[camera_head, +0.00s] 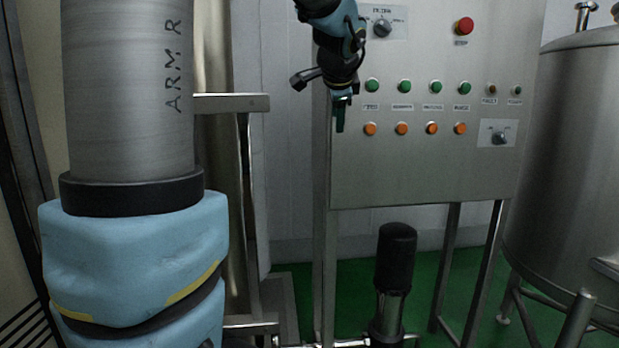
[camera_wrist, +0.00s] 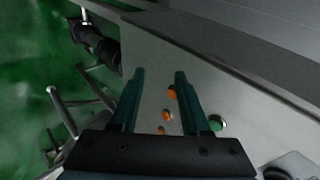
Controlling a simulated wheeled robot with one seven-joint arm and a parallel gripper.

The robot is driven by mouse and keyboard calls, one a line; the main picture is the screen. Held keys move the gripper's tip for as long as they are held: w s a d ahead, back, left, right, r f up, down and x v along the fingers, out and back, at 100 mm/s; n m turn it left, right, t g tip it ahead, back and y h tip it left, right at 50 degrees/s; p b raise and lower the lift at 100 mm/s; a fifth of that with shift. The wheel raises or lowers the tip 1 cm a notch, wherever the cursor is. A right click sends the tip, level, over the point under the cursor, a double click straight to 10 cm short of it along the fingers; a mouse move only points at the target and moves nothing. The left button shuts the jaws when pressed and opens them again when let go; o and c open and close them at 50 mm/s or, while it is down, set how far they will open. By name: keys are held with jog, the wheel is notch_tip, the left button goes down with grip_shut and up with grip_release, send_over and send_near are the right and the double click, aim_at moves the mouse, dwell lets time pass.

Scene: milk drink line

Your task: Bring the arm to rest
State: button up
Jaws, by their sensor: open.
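My gripper (camera_head: 341,112) hangs in front of the left edge of a steel control panel in the head view, pointing down. In the wrist view its two dark green fingers (camera_wrist: 160,75) stand apart with nothing between them but the panel behind. The gripper is open and empty. The control panel (camera_head: 420,170) carries a row of green buttons (camera_head: 404,87), a row of orange buttons (camera_head: 401,129), a red mushroom button (camera_head: 464,26) and rotary knobs (camera_head: 383,27). I cannot tell how far the fingers are from the panel face.
A large steel tank (camera_head: 570,150) stands at the right. A black-topped pump (camera_head: 396,250) stands on the green floor below the panel. A steel frame with a horizontal bar (camera_head: 230,103) is left of the gripper. Panel legs (camera_head: 485,270) and pipes occupy the floor area.

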jog(key=s+a+f+n+g+p, duration=0.1)
jog(key=s+a+f+n+g, duration=0.1)
jog(key=s+a+f+n, duration=0.2)
jog(key=s+a+f+n+g+p, duration=0.1)
jog(key=s+a+f+n+g, duration=0.2)
jog(key=s+f, duration=0.7)
jog(key=s+a+f+n+g, duration=0.3)
jog(key=s+a+f+n, duration=0.3)
jog(key=f, duration=0.4)
jog(key=s+n, duration=0.1)
jog(key=n, duration=0.1)
jog(key=shift+s+a+f+n+y+p, duration=0.2)
jog(key=shift+s+f+n+y+p, duration=0.1)
jog(key=shift+y+p, duration=0.1)
